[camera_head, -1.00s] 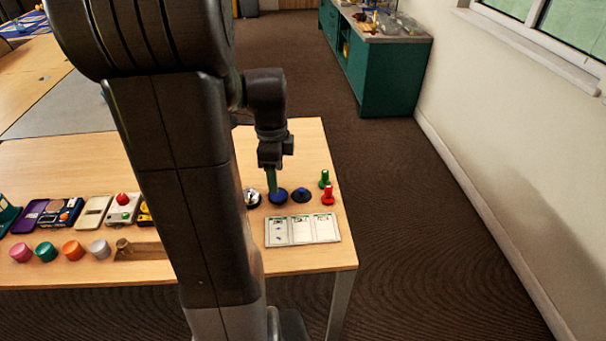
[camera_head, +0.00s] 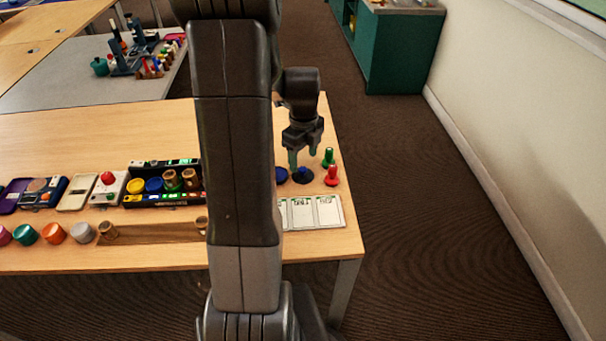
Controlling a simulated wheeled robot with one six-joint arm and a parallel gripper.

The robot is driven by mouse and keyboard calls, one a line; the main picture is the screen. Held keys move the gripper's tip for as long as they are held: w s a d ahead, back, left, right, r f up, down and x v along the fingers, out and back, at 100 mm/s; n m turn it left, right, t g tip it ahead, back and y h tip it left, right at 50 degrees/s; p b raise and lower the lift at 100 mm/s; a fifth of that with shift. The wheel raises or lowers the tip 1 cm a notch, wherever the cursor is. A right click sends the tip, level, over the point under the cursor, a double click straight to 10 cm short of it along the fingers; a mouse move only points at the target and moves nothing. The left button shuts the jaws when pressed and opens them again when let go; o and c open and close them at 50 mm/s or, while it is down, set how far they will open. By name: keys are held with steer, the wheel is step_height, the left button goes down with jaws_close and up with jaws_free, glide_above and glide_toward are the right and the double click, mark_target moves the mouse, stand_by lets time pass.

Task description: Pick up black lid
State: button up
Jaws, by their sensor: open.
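I cannot tell whether a finger touches the knob.
A white three-part sheet (camera_head: 317,212) lies in front. A black tray (camera_head: 165,200) stands left.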

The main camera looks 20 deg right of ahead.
mark_target(303, 169)
steer(key=f, duration=0.5)
steer(key=shift+w+f, duration=0.15)
steer(key=shift+w, duration=0.1)
jaws_close()
